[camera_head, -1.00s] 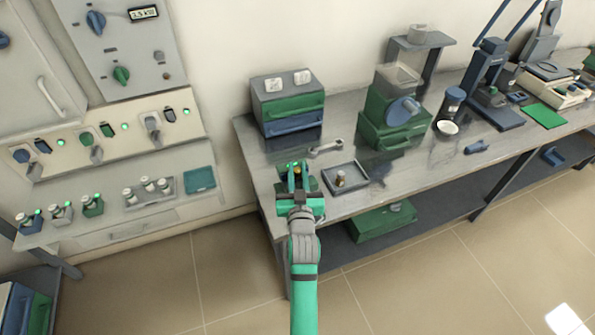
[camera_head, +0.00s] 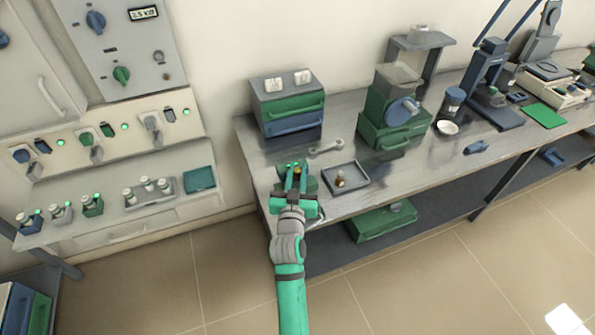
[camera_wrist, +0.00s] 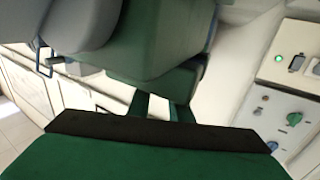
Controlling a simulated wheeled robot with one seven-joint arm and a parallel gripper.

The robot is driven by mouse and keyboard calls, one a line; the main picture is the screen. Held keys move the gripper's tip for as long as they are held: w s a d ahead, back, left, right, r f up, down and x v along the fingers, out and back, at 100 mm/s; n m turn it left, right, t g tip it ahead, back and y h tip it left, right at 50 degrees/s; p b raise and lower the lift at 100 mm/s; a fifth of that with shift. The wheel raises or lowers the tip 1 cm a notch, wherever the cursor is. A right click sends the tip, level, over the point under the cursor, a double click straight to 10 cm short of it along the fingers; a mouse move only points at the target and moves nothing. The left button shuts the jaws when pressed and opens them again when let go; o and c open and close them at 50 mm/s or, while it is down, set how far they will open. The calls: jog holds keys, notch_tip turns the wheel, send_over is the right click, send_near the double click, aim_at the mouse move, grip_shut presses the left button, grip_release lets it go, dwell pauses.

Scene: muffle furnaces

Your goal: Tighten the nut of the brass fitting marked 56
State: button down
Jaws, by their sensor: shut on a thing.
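My gripper (camera_head: 297,170) is over the near left part of the bench, its green fingers pointing away from me. It is shut on a small brass-coloured thing (camera_head: 297,169) between the fingertips, which looks like a brass fitting; the fingers hide most of it. No number can be read on it. A grey wrench (camera_head: 326,148) lies on the bench just beyond and to the right of the fingers. In the wrist view my gripper's green parts (camera_wrist: 160,108) fill much of the picture, and what it holds is hidden.
A grey tray (camera_head: 357,186) with a small brown and white item stands close to the right of my gripper. A drawer box (camera_head: 288,108) stands behind, against the wall. A green machine (camera_head: 385,125) stands further right. The bench's front edge runs below my gripper.

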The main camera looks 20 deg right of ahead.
jog(key=c, duration=1.6)
grip_release()
jog(key=v, duration=1)
jog(key=shift+s+a, duration=0.15)
jog(key=shift+s, duration=0.25)
jog(key=shift+f, duration=0.1)
